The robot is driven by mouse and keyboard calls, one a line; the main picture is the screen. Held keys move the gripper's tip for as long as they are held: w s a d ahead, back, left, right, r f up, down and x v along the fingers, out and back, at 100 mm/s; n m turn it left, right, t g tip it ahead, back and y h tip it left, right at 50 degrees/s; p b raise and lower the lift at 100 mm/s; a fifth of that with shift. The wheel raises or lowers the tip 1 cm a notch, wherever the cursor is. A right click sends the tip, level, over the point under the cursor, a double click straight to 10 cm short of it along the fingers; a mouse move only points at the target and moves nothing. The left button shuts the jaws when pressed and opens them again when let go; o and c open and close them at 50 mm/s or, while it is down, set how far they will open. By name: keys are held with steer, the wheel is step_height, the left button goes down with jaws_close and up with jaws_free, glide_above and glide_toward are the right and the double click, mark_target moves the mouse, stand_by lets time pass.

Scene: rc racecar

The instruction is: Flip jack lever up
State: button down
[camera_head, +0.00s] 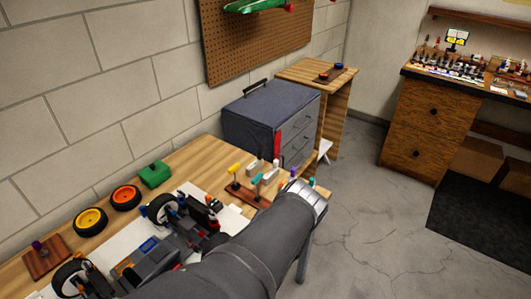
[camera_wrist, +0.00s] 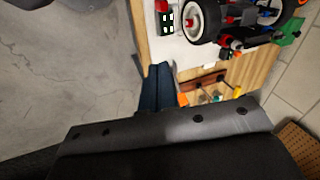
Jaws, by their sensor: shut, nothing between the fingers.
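The racecar (camera_head: 185,235) sits on a white mat on the wooden table in the head view, with black tyres on white-rimmed wheels. Part of it also shows at the top of the wrist view (camera_wrist: 232,18). A grey block with a blue panel (camera_head: 150,246) is by the car; I cannot tell whether it is the jack. I cannot make out the jack lever for certain, and my arm covers part of this area. My gripper (camera_wrist: 158,68) is shut and empty, its dark fingers near the table edge, apart from the car. It is hidden behind my arm in the head view.
A wooden tool rack (camera_head: 248,195) with coloured handles stands on the table's right part. Loose orange (camera_head: 122,197) and yellow (camera_head: 90,221) wheels and a green box (camera_head: 154,174) lie along the back. A blue-grey tool chest (camera_head: 262,115) stands behind. Open floor lies right.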

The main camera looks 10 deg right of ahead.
steer(key=w+d+f+m+t+y, duration=0.5)
steer(key=w+d+f+m+t, duration=0.5)
steer(key=w+d+f, duration=0.6)
steer(key=d+m, duration=0.1)
steer(key=m, duration=0.1)
steer(key=shift+d+m+t, duration=0.25)
steer(key=shift+m+t, duration=0.05)
steer(key=shift+w+a, duration=0.1)
steer(key=x, duration=1)
steer(key=shift+a, duration=0.1)
steer(key=shift+s+a+r, duration=0.55)
steer(key=shift+s+r, duration=0.25)
steer(key=shift+s+a+r, duration=0.35)
steer(key=shift+s+r, duration=0.05)
steer(key=shift+r, duration=0.1)
